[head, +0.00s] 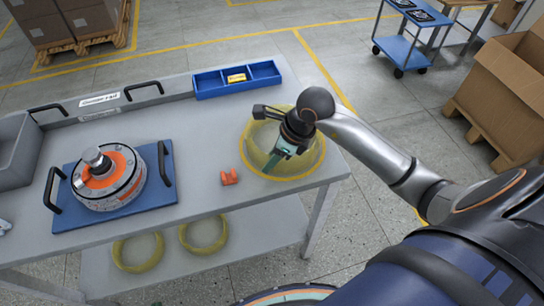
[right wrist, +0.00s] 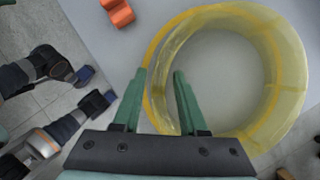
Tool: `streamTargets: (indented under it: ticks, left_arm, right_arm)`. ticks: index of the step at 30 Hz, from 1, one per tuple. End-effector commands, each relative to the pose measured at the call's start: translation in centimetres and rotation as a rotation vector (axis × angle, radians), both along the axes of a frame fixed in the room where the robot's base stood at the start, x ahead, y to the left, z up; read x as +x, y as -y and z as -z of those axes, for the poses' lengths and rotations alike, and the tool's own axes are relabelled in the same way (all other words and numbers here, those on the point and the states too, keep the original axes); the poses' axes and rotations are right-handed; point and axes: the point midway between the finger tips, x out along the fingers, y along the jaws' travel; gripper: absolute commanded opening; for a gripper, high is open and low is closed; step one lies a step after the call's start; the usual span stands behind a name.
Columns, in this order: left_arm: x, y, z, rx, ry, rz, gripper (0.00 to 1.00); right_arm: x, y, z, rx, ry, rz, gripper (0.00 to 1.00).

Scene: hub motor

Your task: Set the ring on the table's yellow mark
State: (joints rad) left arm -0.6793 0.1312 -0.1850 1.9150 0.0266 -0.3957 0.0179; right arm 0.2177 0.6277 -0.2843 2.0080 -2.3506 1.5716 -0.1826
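The ring (head: 253,148), a translucent yellow band, sits at the right end of the grey table. It fills much of the right wrist view (right wrist: 287,70). The yellow mark (head: 322,158) is a painted circle under and around it; its line shows past the ring's left side in the right wrist view (right wrist: 150,105). The ring looks roughly centred there; exact contact with the table is hard to judge. My right gripper (head: 271,163) is at the ring, fingers apart (right wrist: 160,74), one outside and one inside its near wall, with gaps visible. My left gripper is out of view.
An orange block (head: 229,177) lies left of the ring. A blue tray (head: 210,84) stands at the back edge. A hub motor (head: 107,178) sits on a blue board (head: 158,193) at left. Two more yellow rings (head: 138,252) (head: 204,235) lie on the lower shelf.

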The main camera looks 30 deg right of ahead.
Motion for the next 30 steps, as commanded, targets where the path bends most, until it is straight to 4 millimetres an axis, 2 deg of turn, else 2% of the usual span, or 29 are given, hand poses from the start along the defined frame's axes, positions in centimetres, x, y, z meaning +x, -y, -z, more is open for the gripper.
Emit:
streamTargets:
  ticks: [8,13,24,30]
  left_arm:
    - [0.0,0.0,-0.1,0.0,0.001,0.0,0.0]
    - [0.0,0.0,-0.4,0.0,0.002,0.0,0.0]
    - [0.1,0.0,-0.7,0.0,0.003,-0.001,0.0]
    - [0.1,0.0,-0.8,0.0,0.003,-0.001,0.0]
  right_arm:
    - [0.0,0.0,0.0,0.001,-0.001,0.0,0.49]
    - [-0.2,0.2,-1.0,0.0,0.002,-0.001,0.49]
    - [-2.4,2.1,-8.1,-0.003,0.004,0.0,0.49]
    - [-3.2,2.8,-10.7,0.0,0.001,0.0,0.49]
